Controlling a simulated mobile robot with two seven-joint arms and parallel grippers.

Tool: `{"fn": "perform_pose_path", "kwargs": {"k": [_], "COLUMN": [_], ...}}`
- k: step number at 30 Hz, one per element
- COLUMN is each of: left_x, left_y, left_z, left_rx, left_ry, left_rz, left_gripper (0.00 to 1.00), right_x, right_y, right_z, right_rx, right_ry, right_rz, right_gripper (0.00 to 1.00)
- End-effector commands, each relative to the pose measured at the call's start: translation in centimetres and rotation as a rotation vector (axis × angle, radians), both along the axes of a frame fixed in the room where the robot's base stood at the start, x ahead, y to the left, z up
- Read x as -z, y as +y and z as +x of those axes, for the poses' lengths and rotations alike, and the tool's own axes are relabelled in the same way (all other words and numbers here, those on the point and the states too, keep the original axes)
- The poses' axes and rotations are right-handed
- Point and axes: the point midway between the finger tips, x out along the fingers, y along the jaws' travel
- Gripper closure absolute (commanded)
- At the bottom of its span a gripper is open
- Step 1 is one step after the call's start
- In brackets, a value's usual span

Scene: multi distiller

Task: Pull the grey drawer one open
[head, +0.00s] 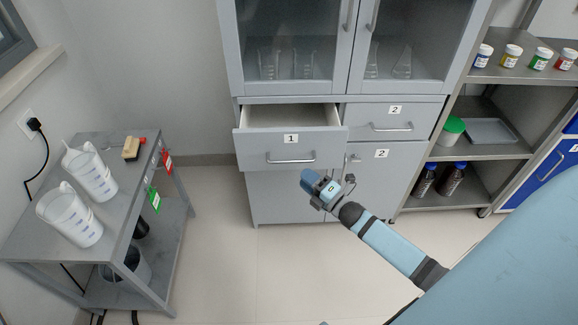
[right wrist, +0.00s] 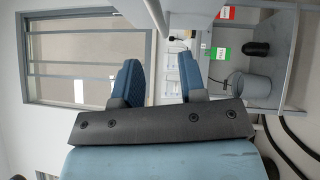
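The grey drawer one (head: 265,142), labelled 1, stands pulled out from the grey cabinet, and its empty inside shows from above. Its bar handle (head: 291,160) is on the drawer front. My right gripper (head: 313,180) is just below and right of this handle in the head view, apart from it in the picture. In the right wrist view its two blue fingers (right wrist: 163,78) are spread, with nothing seen held between them. My left gripper is not in view.
Glass doors (head: 295,40) above are shut. A grey cart (head: 122,225) with white jugs stands at left. Shelves (head: 490,150) with jars stand at right. The floor between is clear.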

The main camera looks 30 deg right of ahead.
Motion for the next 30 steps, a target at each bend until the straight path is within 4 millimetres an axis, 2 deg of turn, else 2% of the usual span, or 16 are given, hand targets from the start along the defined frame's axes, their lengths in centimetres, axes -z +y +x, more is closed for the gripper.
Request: {"fn": "perform_pose_path", "kwargs": {"k": [3, 10, 15, 23, 25, 28, 30], "left_x": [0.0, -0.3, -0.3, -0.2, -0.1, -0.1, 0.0], "left_y": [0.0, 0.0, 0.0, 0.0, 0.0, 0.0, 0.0], "left_z": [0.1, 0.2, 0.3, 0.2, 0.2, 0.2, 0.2], "left_rx": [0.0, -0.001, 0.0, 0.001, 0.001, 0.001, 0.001], "left_ry": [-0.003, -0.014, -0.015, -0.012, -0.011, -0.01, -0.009], "left_rz": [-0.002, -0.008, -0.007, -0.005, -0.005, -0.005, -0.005], "left_gripper": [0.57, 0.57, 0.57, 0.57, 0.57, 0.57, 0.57], "right_x": [-0.4, -0.8, -0.9, -0.9, -0.9, -0.9, -1.0], "right_y": [0.6, 1.5, 1.7, 1.7, 1.7, 1.7, 1.7], "right_z": [2.6, 5.8, 6.8, 6.9, 6.9, 6.9, 6.9], "right_rx": [0.0, 0.0, 0.0, 0.0, 0.0, 0.0, 0.0], "right_ry": [-0.003, -0.001, 0.002, 0.002, 0.002, 0.001, 0.001], "right_rz": [0.001, -0.001, -0.001, 0.0, 0.0, 0.0, -0.001], "right_gripper": [0.62, 0.62, 0.62, 0.62, 0.73, 0.96, 1.0]}}
